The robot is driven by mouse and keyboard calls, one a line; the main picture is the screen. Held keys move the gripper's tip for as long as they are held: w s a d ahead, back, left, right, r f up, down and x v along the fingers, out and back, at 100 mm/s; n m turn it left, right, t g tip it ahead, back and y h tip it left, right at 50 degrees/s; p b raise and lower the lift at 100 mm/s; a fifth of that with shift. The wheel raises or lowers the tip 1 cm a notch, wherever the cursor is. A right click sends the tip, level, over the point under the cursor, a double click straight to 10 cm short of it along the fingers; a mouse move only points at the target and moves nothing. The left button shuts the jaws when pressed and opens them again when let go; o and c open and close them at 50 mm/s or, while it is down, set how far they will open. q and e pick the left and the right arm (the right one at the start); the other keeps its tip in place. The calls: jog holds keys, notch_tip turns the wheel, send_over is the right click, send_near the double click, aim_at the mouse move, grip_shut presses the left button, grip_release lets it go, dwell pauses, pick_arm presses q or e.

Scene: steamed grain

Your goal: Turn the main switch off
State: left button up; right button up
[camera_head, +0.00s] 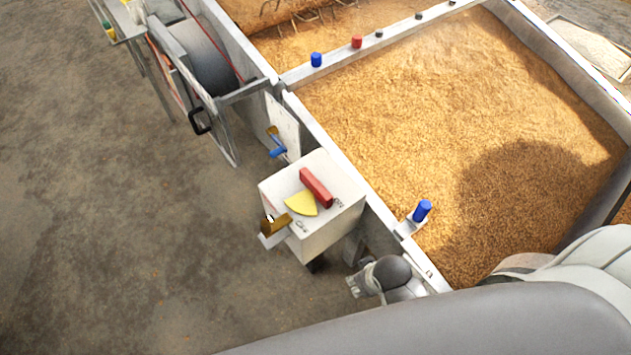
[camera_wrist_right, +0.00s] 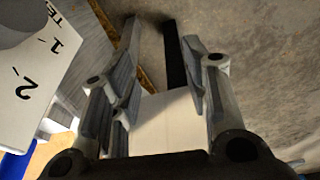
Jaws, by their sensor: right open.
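The main switch is a white box (camera_head: 325,225) beside the grain bin. Its red handle (camera_head: 316,187) lies across the top near the "ON" mark. A yellow sector (camera_head: 301,204) is beside the handle, and the "OFF" mark is on the near left side. My right gripper (camera_head: 358,286) is below and right of the box, apart from the red handle. In the right wrist view its fingers (camera_wrist_right: 160,75) are spread, with a plain white surface (camera_wrist_right: 168,125) beyond them. The red handle is not seen there. My left gripper is not in view.
The bin wall (camera_head: 335,155) and a blue knob (camera_head: 422,210) stand right of the box. A brown lever (camera_head: 275,224) juts from its left side. A numbered white panel (camera_wrist_right: 30,75) is left in the wrist view. The floor (camera_head: 130,240) at left is clear.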

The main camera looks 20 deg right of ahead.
jog(key=w+a+r+n+t, duration=0.2)
jog(key=w+r+t, duration=0.3)
jog(key=w+r, duration=0.5)
jog(key=w+a+r+n+t+y, duration=0.1)
jog(key=w+a+r+t, duration=0.4)
jog(key=r, duration=0.9)
jog(key=w+r+n+t, duration=0.2)
jog(key=w+r+t, duration=0.2)
jog(key=w+r, duration=0.65)
jog(key=s+a+r+n+t+y, duration=0.2)
jog(key=a+r+n+y, duration=0.8)
jog(key=a+r+y, duration=0.15)
jog(key=s+a+n+g+y, duration=0.3)
jog(key=a+n+g+y, duration=0.15)
jog(key=n+g, duration=0.2)
jog(key=s+a+n+g+y, duration=0.3)
jog(key=a+n+g, duration=0.3)
jog(key=n, duration=0.2)
jog(key=n+g+h, duration=0.6)
jog(key=n+h, duration=0.3)
jog(key=h, duration=1.1)
send_near(316, 182)
jog(key=shift+w+a+m, duration=0.1)
jog(key=shift+m, duration=0.15)
notch_tip(316, 182, down, 10)
jog(key=shift+f, duration=0.2)
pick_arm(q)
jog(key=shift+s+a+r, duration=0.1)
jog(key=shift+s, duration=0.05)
